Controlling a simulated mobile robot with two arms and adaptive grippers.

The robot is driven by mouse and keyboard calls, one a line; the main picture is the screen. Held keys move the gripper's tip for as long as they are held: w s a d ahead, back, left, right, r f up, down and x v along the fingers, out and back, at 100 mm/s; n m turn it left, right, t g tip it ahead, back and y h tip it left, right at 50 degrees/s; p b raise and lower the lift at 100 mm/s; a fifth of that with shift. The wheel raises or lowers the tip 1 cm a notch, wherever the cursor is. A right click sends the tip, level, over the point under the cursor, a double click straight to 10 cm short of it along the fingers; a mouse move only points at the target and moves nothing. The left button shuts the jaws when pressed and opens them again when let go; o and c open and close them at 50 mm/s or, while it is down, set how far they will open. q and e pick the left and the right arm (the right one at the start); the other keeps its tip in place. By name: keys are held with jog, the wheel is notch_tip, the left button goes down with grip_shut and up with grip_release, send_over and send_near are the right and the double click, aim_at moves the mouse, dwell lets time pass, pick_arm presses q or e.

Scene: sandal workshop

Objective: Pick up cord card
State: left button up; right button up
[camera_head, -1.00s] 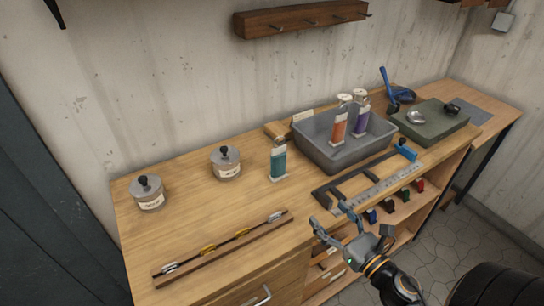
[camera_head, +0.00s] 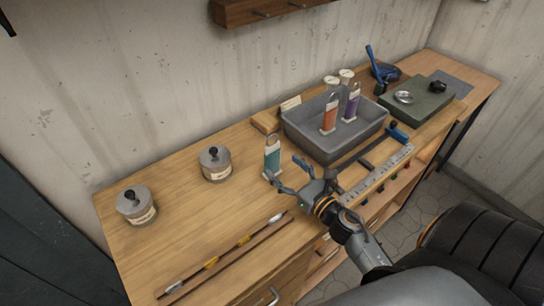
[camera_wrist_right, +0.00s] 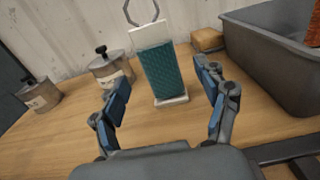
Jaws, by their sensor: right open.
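The teal cord card (camera_head: 272,155) stands upright on the workbench, left of the grey bin. In the right wrist view the card (camera_wrist_right: 163,72) has a white top, a wire loop and a small white base. My right gripper (camera_head: 284,170) is open and empty, just in front of the card. In the wrist view its two fingers stand apart, on either side of the card, with the card beyond them and not visibly touched. An orange card (camera_head: 330,117) and a purple card (camera_head: 352,104) stand in the grey bin. My left gripper is not in view.
The grey bin (camera_head: 318,150) stands right of the teal card, with a small wooden block (camera_head: 265,122) behind. Two lidded jars (camera_head: 215,165) stand to the left. A wooden strip with a rod (camera_head: 225,262) lies at the front. A steel ruler (camera_head: 378,176) lies in front of the bin.

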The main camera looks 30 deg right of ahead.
aim_at(275, 157)
jog(key=shift+w, duration=0.35)
jog(key=w+p, duration=0.1)
jog(key=w+r+p, duration=0.1)
jog(key=w, duration=0.1)
jog(key=shift+a+r+p, duration=0.2)
jog(key=shift+p, duration=0.15)
jog(key=shift+w+a+f, duration=0.1)
jog(key=shift+w+f, duration=0.1)
jog(key=shift+w, duration=0.35)
jog(key=shift+w+f, duration=0.2)
jog(key=shift+w, duration=0.35)
jog(key=shift+s, duration=0.1)
jog(key=c, duration=1.4)
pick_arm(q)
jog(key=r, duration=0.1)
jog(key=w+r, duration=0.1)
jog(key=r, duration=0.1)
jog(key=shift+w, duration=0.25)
pick_arm(e)
jog(key=shift+r, duration=0.15)
